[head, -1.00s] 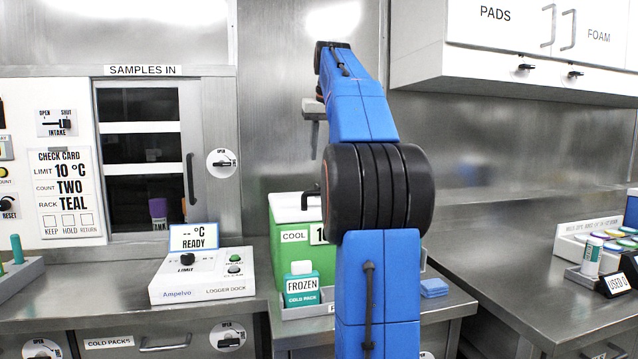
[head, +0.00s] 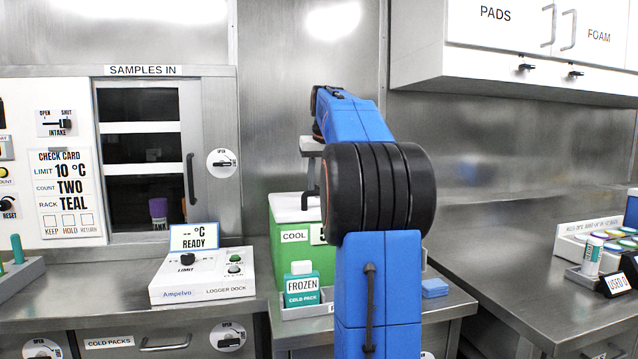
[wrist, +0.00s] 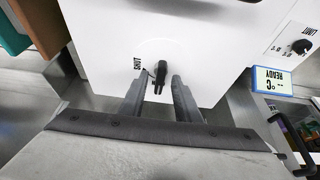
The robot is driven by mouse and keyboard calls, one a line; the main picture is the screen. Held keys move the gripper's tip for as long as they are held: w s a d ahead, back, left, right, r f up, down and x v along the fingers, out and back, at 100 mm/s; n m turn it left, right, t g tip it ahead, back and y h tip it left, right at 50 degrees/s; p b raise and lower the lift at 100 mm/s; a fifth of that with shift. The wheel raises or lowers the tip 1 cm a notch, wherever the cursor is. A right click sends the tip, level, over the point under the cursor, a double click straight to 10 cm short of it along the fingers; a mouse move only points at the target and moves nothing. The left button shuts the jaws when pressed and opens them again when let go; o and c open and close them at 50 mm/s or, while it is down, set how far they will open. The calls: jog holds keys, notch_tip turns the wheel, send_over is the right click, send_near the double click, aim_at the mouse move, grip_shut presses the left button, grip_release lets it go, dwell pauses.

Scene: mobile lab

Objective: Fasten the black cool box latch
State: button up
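The cool box (head: 288,262) is green with a white lid (head: 290,207), and the lid looks closed. The lid top (wrist: 110,45) fills much of the wrist view. On it is the small black latch (wrist: 161,70), beside a SHUT label. My gripper (wrist: 159,80) is open, with one finger on each side of the latch and a visible gap to it on both sides. Whether the fingertips are down at the latch's height is hard to tell.
The white logger dock (head: 203,280) with its READY display stands left of the box. A FROZEN cold pack (head: 302,287) stands in a holder in front. The right counter (head: 520,275) has free room.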

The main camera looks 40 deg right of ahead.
grip_shut()
jog(key=shift+m, duration=0.3)
jog(key=m+g+h, duration=0.1)
jog(key=m, duration=0.1)
jog(key=shift+w+a+m, duration=0.1)
jog(key=shift+m, duration=0.2)
jog(key=m+g, duration=0.1)
jog(key=m, duration=0.2)
jog(key=shift+w+m+h, duration=0.1)
jog(key=shift+m+h, duration=0.2)
jog(key=m+g, duration=0.1)
jog(key=m, duration=0.1)
jog(key=m+g, duration=0.1)
jog(key=m, duration=0.2)
jog(key=shift+w+m+h, duration=0.2)
jog(key=shift+m+h, duration=0.1)
jog(key=m+g, duration=0.2)
jog(key=m, duration=0.3)
jog(key=shift+w, duration=0.15)
jog(key=shift+m+y, duration=0.3)
jog(key=shift+y, duration=0.1)
